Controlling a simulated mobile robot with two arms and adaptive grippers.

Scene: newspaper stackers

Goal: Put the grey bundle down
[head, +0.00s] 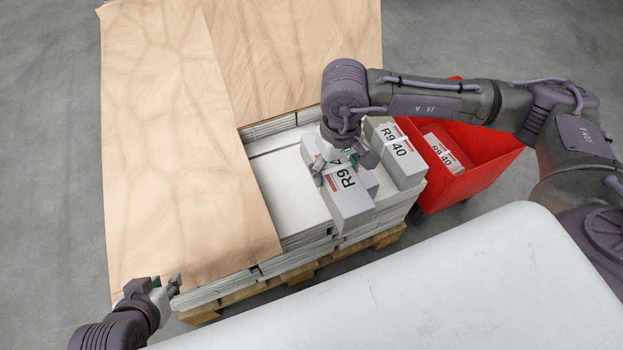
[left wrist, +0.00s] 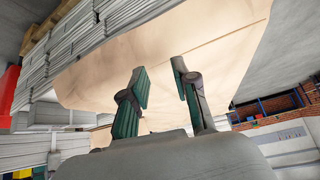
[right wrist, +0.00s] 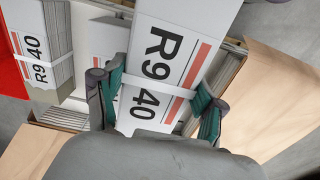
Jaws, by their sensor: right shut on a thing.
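My right gripper (head: 343,168) is shut on a grey bundle (head: 347,206) with an R9 40 label and a white strap. In the right wrist view the fingers (right wrist: 155,100) clasp both sides of this bundle (right wrist: 172,42). The bundle is over the front right part of the pallet stack (head: 290,195); I cannot tell whether it touches what is below. Another R9 40 bundle (head: 402,168) lies at the stack's right edge, also seen in the right wrist view (right wrist: 42,38). My left gripper (head: 160,287) is open and empty near the stack's front left corner.
A red cart (head: 486,165) right of the pallet (head: 375,240) holds a bundle (head: 440,152). Brown paper sheets (head: 185,130) cover the stack's left and back. My right arm reaches across above the cart. Pale bare layers show left of the held bundle.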

